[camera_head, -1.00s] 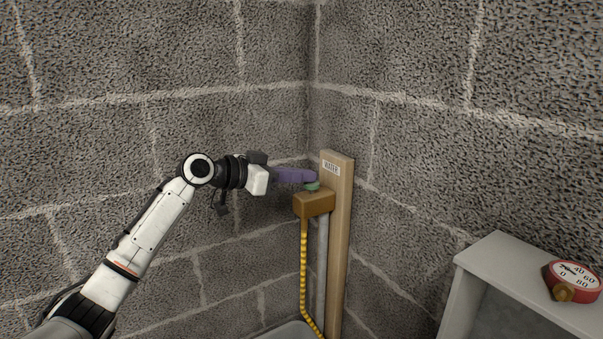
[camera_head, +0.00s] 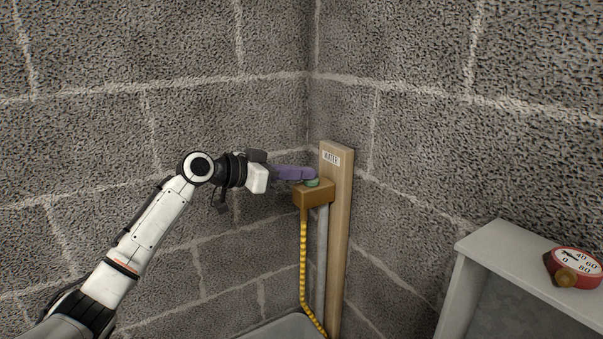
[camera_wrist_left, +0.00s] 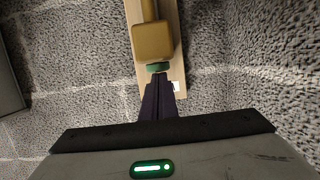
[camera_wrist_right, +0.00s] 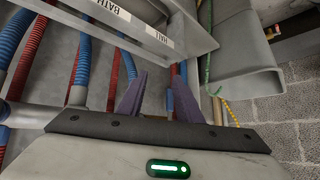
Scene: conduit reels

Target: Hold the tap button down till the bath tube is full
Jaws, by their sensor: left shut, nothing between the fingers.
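My left gripper (camera_head: 314,175) is shut and empty. Its purple fingertips lie over the green tap button (camera_head: 312,183) on top of a brown box (camera_head: 313,194) and look to touch it. In the left wrist view, the shut fingers (camera_wrist_left: 158,82) meet the green button (camera_wrist_left: 157,67) in front of the box. A wooden board (camera_head: 338,230) marked WATER carries the box. My right gripper (camera_wrist_right: 160,80) is open, its purple fingers apart. A "BATH" label (camera_wrist_right: 115,9) shows on a grey rack near blue and red tubes; which is the bath tube, I cannot tell.
A red-rimmed gauge (camera_head: 575,267) with a white dial sits on a grey stand (camera_head: 520,262) at the right. A yellow hose (camera_head: 303,250) hangs below the box towards a grey basin (camera_head: 285,328). Block walls form the corner.

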